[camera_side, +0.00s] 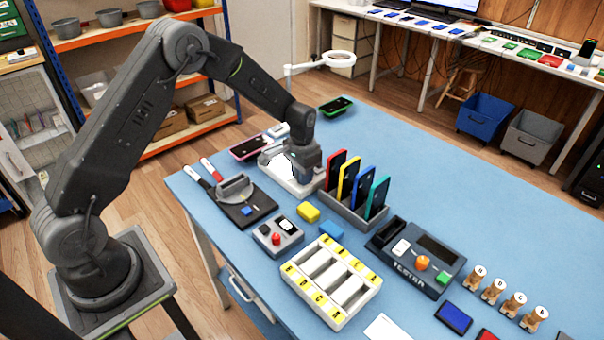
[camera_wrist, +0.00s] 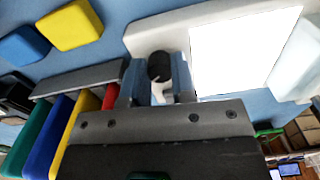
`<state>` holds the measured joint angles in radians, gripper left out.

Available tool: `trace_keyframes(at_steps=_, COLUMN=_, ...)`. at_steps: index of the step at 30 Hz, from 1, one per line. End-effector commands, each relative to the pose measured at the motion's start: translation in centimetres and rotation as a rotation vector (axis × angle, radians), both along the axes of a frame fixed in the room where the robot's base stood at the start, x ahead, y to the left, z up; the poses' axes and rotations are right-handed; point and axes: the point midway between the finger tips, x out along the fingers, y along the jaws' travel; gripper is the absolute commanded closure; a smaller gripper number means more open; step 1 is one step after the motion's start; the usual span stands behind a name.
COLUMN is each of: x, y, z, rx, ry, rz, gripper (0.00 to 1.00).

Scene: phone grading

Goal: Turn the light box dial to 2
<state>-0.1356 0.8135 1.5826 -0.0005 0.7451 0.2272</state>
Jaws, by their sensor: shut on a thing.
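The light box (camera_wrist: 215,20) is a white case with a bright lit panel (camera_wrist: 235,55) in the wrist view. In the side view the light box (camera_side: 296,189) lies on the blue table, partly hidden under my arm. Its dial (camera_wrist: 160,66) is a small dark round knob beside the panel. My gripper (camera_wrist: 158,82) is shut on the dial, with one finger on each side of it. In the side view my gripper (camera_side: 308,180) points down at the box's near right end. The dial's numbers and pointer cannot be made out.
A grey rack (camera_side: 352,212) with red, yellow, blue and teal phones stands close to the right of my gripper. Yellow (camera_side: 308,212) and blue (camera_side: 331,230) blocks lie in front. A pink-edged phone (camera_side: 250,147) lies behind the box. A ring lamp (camera_side: 338,60) stands behind.

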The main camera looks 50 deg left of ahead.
Motion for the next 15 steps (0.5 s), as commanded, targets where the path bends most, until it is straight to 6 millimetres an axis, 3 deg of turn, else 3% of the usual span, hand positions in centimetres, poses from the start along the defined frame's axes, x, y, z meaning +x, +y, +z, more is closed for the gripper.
trace_keyframes(at_steps=15, x=0.03, y=-0.02, z=0.03, rx=0.0, ry=0.0, rz=0.392, gripper=0.99)
